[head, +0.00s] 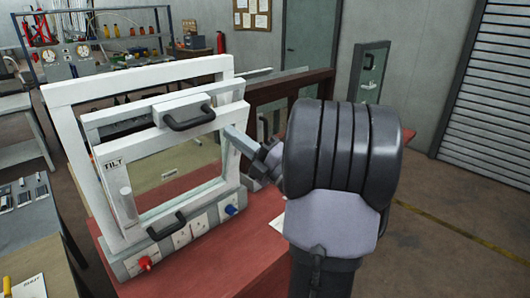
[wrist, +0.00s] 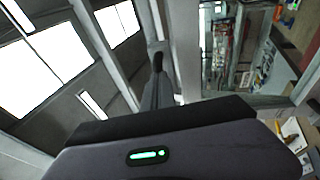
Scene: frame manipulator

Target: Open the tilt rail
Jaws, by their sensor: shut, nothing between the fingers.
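The white frame marked TILT (head: 68,130) stands on the red bench (head: 255,255) in the head view. Inside it is a paler inner sash with a glass pane (head: 175,170). The sash's top bar sits apart from the frame's top bar, so it looks tilted. A dark handle (head: 188,118) is on a white block at the top, and a second dark handle (head: 167,227) is at the bottom. My arm reaches to the frame's right side; its fingertips are not clear there. In the wrist view my gripper (wrist: 157,65) is shut and empty, with pale bars around it.
A red knob (head: 145,263) and a blue knob (head: 230,210) stick out of the frame's base. A dark brown frame (head: 290,85) stands close behind on the right. A side bench (head: 30,225) with tools is at the left. Open floor lies at the right.

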